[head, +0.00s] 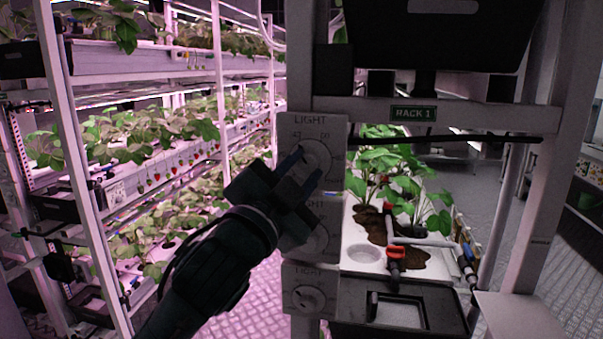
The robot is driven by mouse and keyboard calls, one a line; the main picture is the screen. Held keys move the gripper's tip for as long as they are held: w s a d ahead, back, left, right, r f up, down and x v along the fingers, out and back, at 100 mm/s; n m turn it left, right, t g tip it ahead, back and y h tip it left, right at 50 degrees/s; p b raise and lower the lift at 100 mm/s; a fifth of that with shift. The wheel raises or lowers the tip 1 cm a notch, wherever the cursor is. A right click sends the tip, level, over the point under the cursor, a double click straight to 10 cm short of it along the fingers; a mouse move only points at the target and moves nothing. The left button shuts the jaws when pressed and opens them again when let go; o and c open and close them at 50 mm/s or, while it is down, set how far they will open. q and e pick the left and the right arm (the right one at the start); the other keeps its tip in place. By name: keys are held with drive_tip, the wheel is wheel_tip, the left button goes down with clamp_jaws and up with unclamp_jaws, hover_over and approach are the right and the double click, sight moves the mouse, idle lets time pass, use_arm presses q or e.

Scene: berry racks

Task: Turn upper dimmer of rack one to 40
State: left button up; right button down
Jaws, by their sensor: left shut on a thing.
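The upper light dimmer (316,156) is a round pale knob on a grey panel marked LIGHT (311,121), on the post left of the green RACK 1 sign (413,114). My left gripper (305,167) is at this knob, its two fingers on either side and shut on it. The fingers and wrist cover part of the dial, so the knob's setting cannot be read. A second dimmer (318,240) below is partly hidden by my gripper. A third dimmer (308,299) sits lowest on the post. My right gripper is not in view.
A black bin (435,30) sits above. Other planted racks (170,60) stand at left, with an aisle floor (255,300) between.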

use_arm(q)
drive_tip(key=shift+r+m+g, duration=0.1)
drive_tip(key=shift+m+g, duration=0.2)
drive_tip(key=shift+m, duration=0.8)
drive_tip(key=o, duration=1)
drive_tip(key=shift+a, duration=0.1)
